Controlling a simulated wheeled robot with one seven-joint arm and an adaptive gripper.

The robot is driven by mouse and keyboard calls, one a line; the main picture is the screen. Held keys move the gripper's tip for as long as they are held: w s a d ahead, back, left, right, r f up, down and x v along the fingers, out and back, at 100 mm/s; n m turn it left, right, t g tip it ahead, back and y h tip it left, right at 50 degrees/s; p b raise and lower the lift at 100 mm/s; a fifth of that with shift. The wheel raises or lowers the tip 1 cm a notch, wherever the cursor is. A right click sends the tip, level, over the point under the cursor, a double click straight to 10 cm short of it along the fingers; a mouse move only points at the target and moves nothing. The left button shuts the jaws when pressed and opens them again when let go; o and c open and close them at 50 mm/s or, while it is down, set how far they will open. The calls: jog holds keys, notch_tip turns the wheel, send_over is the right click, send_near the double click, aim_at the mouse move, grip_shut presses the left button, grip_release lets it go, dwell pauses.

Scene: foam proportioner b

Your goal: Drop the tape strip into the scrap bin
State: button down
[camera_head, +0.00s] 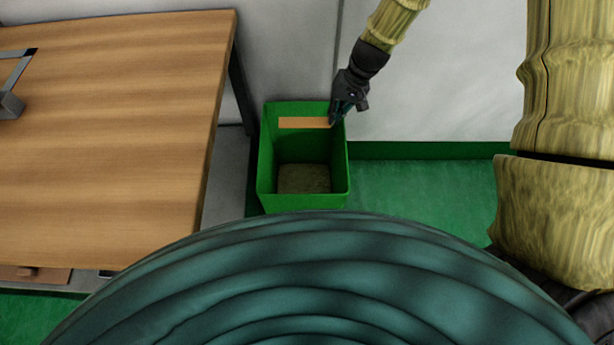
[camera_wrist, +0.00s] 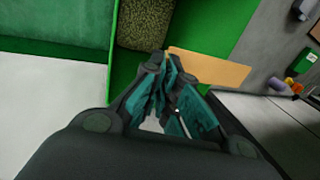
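The tape strip (camera_head: 303,123) is a flat orange-tan band. In the head view it lies level across the upper part of the scrap bin's opening, with its right end at my gripper (camera_head: 340,118). The scrap bin (camera_head: 266,165) is an open green box with a brownish floor inside. In the wrist view the strip (camera_wrist: 208,66) extends to the right from the fingertips of my gripper (camera_wrist: 166,65), with the bin's green wall (camera_wrist: 125,62) beside it. The teal-padded fingers meet at their tips, shut on the strip's end.
A wooden table (camera_head: 110,130) stands left of the bin, with a grey metal device (camera_head: 10,104) on its far left. Green floor (camera_head: 425,200) lies free to the right of the bin. A pale wall (camera_head: 440,80) rises behind.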

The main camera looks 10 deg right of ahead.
jog(key=shift+f+b, duration=2.2)
jog(key=shift+f, duration=0.35)
jog(key=c, duration=1.6)
grip_release()
jog(key=shift+o, duration=0.2)
jog(key=shift+r, duration=0.1)
jog(key=v, duration=1.1)
jog(key=shift+d+r, duration=0.2)
jog(key=shift+r, duration=0.2)
jog(key=shift+s, duration=0.1)
